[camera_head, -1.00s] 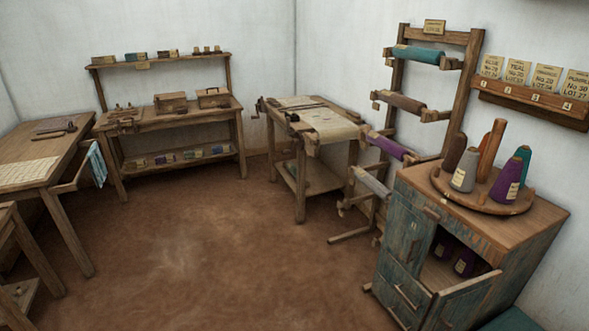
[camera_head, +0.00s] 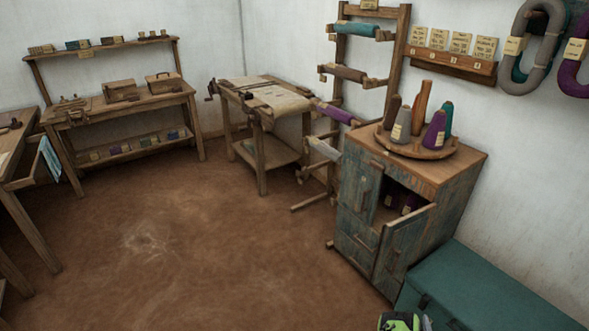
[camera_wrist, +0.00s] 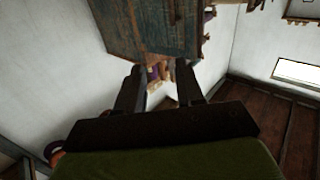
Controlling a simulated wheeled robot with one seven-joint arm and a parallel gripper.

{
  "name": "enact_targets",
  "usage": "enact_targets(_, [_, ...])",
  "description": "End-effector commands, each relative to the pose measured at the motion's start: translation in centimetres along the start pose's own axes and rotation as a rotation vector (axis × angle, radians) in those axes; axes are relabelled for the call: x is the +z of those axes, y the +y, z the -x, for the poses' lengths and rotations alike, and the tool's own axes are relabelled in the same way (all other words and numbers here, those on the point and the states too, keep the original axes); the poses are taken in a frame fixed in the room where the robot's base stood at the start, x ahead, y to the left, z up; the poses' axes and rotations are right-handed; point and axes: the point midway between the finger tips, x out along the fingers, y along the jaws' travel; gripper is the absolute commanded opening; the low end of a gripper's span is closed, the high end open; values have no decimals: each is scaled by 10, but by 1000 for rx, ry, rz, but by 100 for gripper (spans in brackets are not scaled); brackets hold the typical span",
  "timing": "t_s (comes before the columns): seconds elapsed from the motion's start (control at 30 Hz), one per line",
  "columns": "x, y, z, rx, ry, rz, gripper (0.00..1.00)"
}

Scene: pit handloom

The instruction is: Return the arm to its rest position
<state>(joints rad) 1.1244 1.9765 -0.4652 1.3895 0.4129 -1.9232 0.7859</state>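My gripper (camera_wrist: 157,82) shows in the wrist view, its two dark fingers apart with nothing between them. Beyond the fingers, the blue-green worn cabinet (camera_wrist: 150,28) fills the top of the wrist view, apart from the gripper. In the head view the gripper's fingers do not show. A small green and black part, which seems to be of my arm, shows at the bottom edge. The cabinet (camera_head: 358,195) stands at the right of the head view with a door open and purple cones inside.
A teal chest (camera_head: 485,285) stands right of the cabinet. Several cones stand on a round tray (camera_head: 440,153) on the cabinet. A roll rack (camera_head: 398,50), a loom table (camera_head: 262,170) and a workbench (camera_head: 150,108) line the back. The brown floor (camera_head: 190,250) is clear in the middle.

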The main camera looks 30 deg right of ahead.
Motion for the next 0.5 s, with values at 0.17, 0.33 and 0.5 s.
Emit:
enact_targets(0.17, [-30, 8, -37, 59, -2, 25, 37])
enact_targets(0.33, [-74, 12, -81, 140, -12, 43, 37])
enact_targets(0.5, [-137, 3, -130, 233, -40, 36, 37])
